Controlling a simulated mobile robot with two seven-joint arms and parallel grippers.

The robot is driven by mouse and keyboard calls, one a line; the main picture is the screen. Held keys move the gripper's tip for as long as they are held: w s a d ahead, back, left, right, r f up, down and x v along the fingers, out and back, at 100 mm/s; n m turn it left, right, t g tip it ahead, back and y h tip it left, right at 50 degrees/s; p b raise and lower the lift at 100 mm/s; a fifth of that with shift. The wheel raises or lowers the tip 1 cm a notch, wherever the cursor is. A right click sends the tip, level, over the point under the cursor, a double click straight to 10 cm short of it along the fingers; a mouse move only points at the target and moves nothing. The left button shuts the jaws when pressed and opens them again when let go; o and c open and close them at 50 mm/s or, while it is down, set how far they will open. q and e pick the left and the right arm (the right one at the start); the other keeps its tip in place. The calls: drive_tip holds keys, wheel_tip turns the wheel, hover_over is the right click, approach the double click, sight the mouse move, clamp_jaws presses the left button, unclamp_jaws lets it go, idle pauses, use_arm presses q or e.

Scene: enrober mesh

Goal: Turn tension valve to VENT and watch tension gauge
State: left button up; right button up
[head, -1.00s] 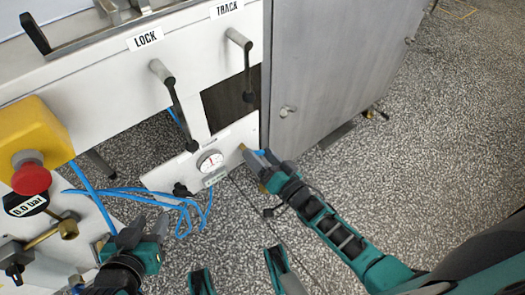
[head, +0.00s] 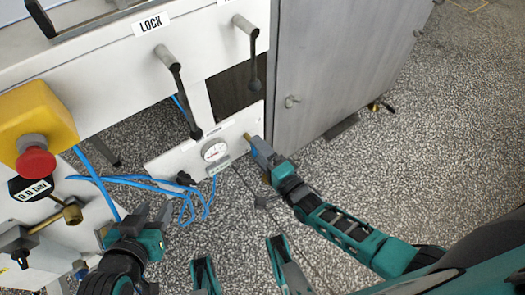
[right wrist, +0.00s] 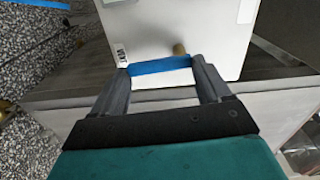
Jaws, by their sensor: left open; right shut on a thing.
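The tension gauge (head: 214,150), a round white dial, sits on a low white panel (head: 175,163). Its needle reading is too small to tell. The valve's blue handle (right wrist: 160,66) lies between the fingers of my right gripper (right wrist: 163,72), which is shut on it. A brass stub (right wrist: 179,48) shows just beyond the handle. In the head view my right gripper (head: 256,147) is at the panel's right end, largely hiding the handle. A small label (right wrist: 122,57) beside the handle is not legible. My left gripper (head: 152,212) is open and empty at lower left.
A yellow box with a red button (head: 36,162) and a black 0.0 bar display (head: 31,188) are at left. Two lever handles (head: 178,92) hang above the panel. Blue hoses (head: 140,182) loop below. A grey cabinet (head: 345,70) stands right; the speckled floor there is clear.

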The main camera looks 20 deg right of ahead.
drive_tip(key=shift+a+r+m, duration=0.1)
drive_tip(key=shift+m, duration=0.4)
drive_tip(key=o, duration=1)
